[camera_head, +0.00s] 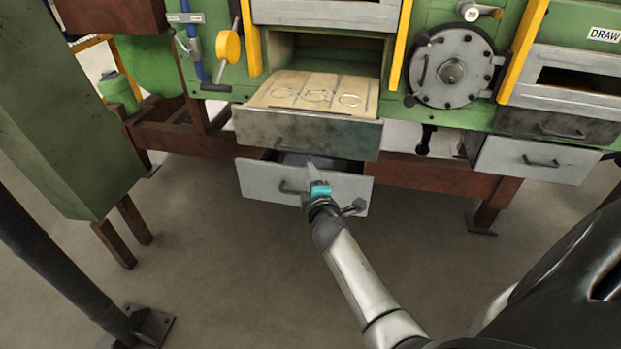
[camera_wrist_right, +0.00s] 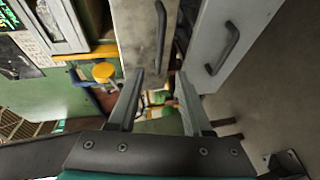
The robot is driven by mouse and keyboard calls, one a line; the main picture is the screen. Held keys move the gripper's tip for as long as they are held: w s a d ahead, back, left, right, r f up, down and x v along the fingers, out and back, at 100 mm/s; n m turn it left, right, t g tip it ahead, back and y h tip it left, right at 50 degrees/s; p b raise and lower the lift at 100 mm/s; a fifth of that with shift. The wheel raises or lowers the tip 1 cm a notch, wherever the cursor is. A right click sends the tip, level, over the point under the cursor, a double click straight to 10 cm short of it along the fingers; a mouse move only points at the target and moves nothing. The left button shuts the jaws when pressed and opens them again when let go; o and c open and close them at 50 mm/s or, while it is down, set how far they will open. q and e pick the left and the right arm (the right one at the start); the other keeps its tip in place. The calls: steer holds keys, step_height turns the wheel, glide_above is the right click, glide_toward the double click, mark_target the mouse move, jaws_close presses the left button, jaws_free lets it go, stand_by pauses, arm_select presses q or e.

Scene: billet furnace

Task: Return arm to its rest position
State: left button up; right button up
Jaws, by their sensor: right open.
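My right gripper (camera_head: 314,172) is in front of the lower grey drawer (camera_head: 262,182) in the head view, near its handle (camera_head: 292,189). In the right wrist view my right gripper (camera_wrist_right: 160,98) has its two fingers apart with nothing between them. The lower drawer stands partly out and its dark inside shows. In the wrist view the lower drawer (camera_wrist_right: 236,40) and its handle lie beyond the fingers, to the right. My left gripper does not show.
Above the lower drawer, a pulled-out upper drawer (camera_head: 300,132) sits below a tray with ring outlines (camera_head: 315,90). A round hatch (camera_head: 450,68) and a right drawer (camera_head: 535,160) stand to the right. A green cabinet (camera_head: 60,110) stands at left. The floor in front is clear.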

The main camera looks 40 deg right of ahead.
stand_by(0.3)
steer(key=s+a+f+m+g+y, duration=0.1)
steer(key=s+a+f+g, duration=0.1)
steer(key=s+a+f, duration=0.5)
steer(key=s+f+m+g+y, duration=0.2)
steer(key=s+f, duration=0.2)
steer(key=f, duration=0.7)
steer(key=s+a+f+m+g+y, duration=0.1)
steer(key=s+a+f+g, duration=0.1)
steer(key=s+a+f, duration=0.5)
steer(key=s+a+f+m+g+y, duration=0.1)
steer(key=s+f, duration=0.3)
steer(key=s, duration=0.6)
steer(key=s+a+f+m+g, duration=0.1)
steer(key=s+f+g, duration=0.3)
steer(key=s, duration=0.6)
steer(key=s+a+f+m+g+y, duration=0.1)
steer(key=s+f+m+g, duration=0.1)
steer(key=s+f, duration=0.4)
steer(key=s+m, duration=0.1)
steer(key=s, duration=0.3)
steer(key=shift+s+a+m+y, duration=0.15)
steer(key=shift+a+m+y, duration=0.1)
steer(key=shift+m+y, duration=0.05)
